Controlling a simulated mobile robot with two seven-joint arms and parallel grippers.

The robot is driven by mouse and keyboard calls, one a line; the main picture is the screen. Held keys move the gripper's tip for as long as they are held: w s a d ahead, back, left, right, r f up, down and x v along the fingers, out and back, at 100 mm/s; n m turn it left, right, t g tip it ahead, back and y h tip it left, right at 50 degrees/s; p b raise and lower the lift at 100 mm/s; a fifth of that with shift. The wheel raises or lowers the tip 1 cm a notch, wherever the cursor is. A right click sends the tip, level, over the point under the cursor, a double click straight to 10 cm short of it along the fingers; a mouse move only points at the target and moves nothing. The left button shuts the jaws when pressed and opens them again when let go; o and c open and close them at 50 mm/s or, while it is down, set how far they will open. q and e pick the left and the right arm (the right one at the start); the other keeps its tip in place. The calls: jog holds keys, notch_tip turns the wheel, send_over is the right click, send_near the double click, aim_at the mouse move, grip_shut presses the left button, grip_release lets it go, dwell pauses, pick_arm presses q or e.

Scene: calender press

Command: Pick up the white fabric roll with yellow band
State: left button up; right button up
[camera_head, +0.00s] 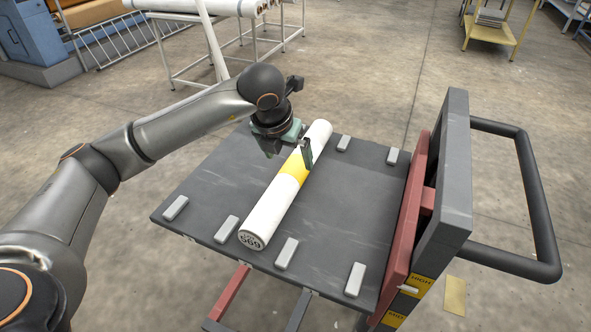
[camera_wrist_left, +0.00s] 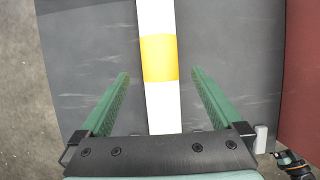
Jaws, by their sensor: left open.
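The white fabric roll (camera_head: 267,214) with a yellow band lies lengthwise on the dark platform of a cart in the head view. Its near end carries a printed number, 569. In the left wrist view the roll (camera_wrist_left: 158,105) runs up the middle of the picture. My left gripper (camera_head: 288,152) is above the roll near the yellow band. Its green fingers are open, one on each side of the roll, with a gap to it on both sides in the wrist view (camera_wrist_left: 160,75).
The cart platform (camera_head: 345,210) has several small grey blocks along its edges. A red and grey upright (camera_head: 450,180) with a black handle (camera_head: 540,200) stands at its right. A rack with white rolls (camera_head: 215,6) is behind. Bare floor surrounds the cart.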

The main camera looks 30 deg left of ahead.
aim_at(292, 166)
pick_arm(q)
jog(key=x, duration=0.8)
jog(key=shift+p, duration=0.3)
jog(key=shift+w+r, duration=0.1)
grip_shut()
dwell(0.4)
